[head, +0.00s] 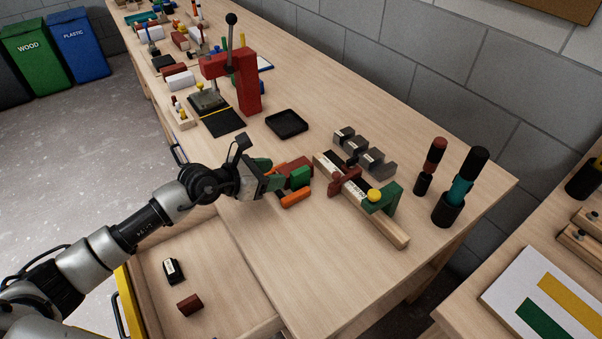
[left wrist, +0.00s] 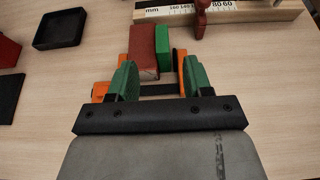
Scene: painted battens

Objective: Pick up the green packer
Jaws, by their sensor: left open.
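The green packer (head: 301,176) is a small green block on the bench, lying against the side of a dark red block (head: 297,166). In the left wrist view the green packer (left wrist: 164,40) lies right of the red block (left wrist: 142,45), just ahead of the jaws. My left gripper (head: 285,182) is open, low over the bench, pointing at the two blocks. Its green and orange fingers show in the left wrist view (left wrist: 158,82), one on each side of the blocks' near ends. It holds nothing. My right gripper does not show.
A wooden measuring jig (head: 390,230) with a scale and red and green stops lies just beyond. A black tray (head: 286,123) and a red press (head: 247,85) stand farther back. Grey blocks (head: 370,160) lie behind the jig. An open drawer (head: 230,270) is below.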

